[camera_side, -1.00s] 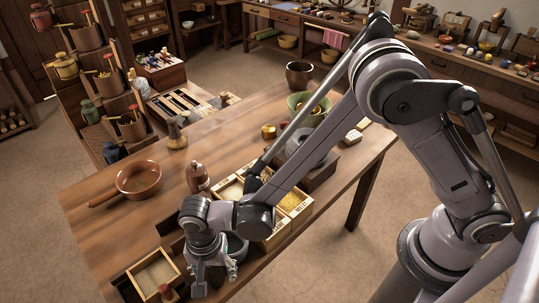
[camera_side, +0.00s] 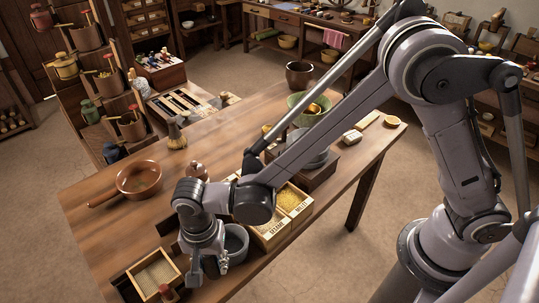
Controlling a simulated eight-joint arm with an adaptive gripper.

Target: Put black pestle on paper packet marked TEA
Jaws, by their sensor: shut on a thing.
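My gripper (camera_side: 208,273) points down over the near front edge of the table, between a dark grey round vessel (camera_side: 238,238) and a framed screen tray. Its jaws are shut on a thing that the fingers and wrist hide. I cannot make out the black pestle anywhere in this view. A small pale packet (camera_side: 352,136) lies on the table's far right part, well apart from my gripper. Any marking on it is too small to read, so I cannot tell if it says TEA.
Grain boxes (camera_side: 293,200) stand behind my wrist, two labelled SESAME and MILLET. The screen tray (camera_side: 156,272) is at the near left. A brown pan (camera_side: 139,179), a green bowl (camera_side: 300,100) and a dark pot (camera_side: 299,74) stand on the table. The left middle tabletop is fairly clear.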

